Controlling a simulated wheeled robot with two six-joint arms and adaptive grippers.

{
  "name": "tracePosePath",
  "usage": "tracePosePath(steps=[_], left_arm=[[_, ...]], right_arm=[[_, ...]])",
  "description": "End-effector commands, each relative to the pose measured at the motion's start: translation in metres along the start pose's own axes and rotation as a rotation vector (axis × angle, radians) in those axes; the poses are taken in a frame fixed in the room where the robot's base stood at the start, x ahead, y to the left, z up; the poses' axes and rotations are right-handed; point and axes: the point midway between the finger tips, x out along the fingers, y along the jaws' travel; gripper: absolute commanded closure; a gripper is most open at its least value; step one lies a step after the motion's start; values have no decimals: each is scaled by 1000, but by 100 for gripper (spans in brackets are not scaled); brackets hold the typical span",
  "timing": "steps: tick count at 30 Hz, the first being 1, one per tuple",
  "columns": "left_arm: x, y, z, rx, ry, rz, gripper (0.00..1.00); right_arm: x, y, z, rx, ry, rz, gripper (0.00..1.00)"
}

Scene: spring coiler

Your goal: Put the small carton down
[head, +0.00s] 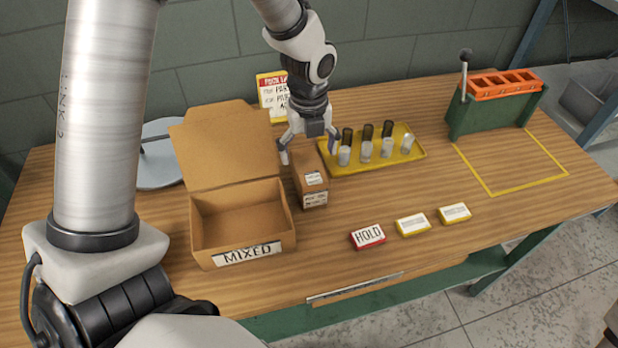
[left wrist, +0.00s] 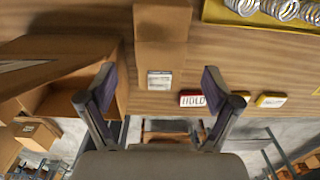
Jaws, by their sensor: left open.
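The small carton (head: 312,180) is a brown box with white labels, standing on the wooden table between the open box marked MIXED (head: 204,222) and the yellow tray (head: 417,153). My left gripper (head: 309,152) is open over the carton's back end, one finger on each side of it. In the left wrist view the carton (left wrist: 161,50) lies ahead between the two spread fingers, its label toward the bottom. I cannot tell whether a finger touches it. My right gripper is not in view.
The yellow tray holds several springs and dark pegs. Red HOLD (head: 367,236) and two yellow-edged blocks (head: 412,225) lie near the front. An orange-topped green rack (head: 500,85) stands at the right back, behind an empty yellow outline (head: 515,190). A sign (head: 271,95) stands behind.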

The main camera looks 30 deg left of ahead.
Motion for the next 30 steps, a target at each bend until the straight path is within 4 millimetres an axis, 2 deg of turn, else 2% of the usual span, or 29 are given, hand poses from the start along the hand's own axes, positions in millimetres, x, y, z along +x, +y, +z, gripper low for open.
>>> tracePosePath(steps=[1,3,8,19,26,27,29,30], left_arm=[[13,0,0,0,0,0,10],[17,0,0,0,0,0,10],[30,0,0,0,2,2,10],[88,1,-1,0,3,2,10],[93,0,0,0,0,-1,10],[93,0,0,0,0,-1,14],[93,0,0,0,0,-1,35],[93,0,0,0,1,-1,49]], right_arm=[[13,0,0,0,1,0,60],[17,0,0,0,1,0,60],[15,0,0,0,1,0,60],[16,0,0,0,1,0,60],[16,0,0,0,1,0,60],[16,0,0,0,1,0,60],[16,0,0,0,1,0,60],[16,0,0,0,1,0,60]])
